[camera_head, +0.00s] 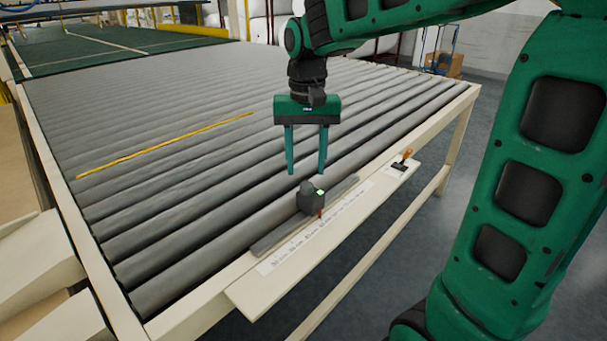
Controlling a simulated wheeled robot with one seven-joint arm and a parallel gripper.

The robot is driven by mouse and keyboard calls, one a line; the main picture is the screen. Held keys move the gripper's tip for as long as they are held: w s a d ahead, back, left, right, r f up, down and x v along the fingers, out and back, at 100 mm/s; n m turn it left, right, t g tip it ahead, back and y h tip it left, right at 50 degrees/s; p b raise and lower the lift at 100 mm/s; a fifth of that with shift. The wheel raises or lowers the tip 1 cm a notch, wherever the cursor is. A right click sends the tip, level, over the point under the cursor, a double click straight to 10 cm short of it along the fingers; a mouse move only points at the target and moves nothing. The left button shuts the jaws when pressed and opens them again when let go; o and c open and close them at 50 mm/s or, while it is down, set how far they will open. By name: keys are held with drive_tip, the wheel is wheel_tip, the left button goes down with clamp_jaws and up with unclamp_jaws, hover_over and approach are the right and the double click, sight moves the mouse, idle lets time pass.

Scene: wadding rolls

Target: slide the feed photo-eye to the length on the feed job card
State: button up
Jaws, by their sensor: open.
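The feed photo-eye (311,200) is a dark grey block with a small green light on top and a red pointer at its foot. It sits on a grey rail (276,233) at the near edge of the roller table. A white scale strip (290,247) with printed marks runs beside the rail; its numbers are too small to read. My gripper (306,173) is green, points down, and is open and empty. In the picture its fingertips are just above the photo-eye and apart from it. No feed job card can be made out.
The grey roller table (464,92) fills the middle. A yellow strip (165,145) lies across the rollers. A dark tool with an orange handle (402,160) lies on the cream ledge (250,300), right of the scale. A cardboard box (449,65) stands at the back.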

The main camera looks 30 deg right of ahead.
sight(306, 183)
wheel_tip(306, 183, up, 6)
drive_tip(key=shift+r, duration=0.25)
idle(0.5)
drive_tip(key=s+d+f, duration=0.4)
drive_tip(key=s, duration=0.4)
drive_tip(key=s+d+f+m, duration=0.1)
drive_tip(key=s+d+f, duration=0.4)
drive_tip(key=s, duration=0.3)
drive_tip(key=s+d+f, duration=0.5)
drive_tip(key=s, duration=0.3)
drive_tip(key=shift+f+m, duration=0.2)
drive_tip(key=shift+m, duration=0.2)
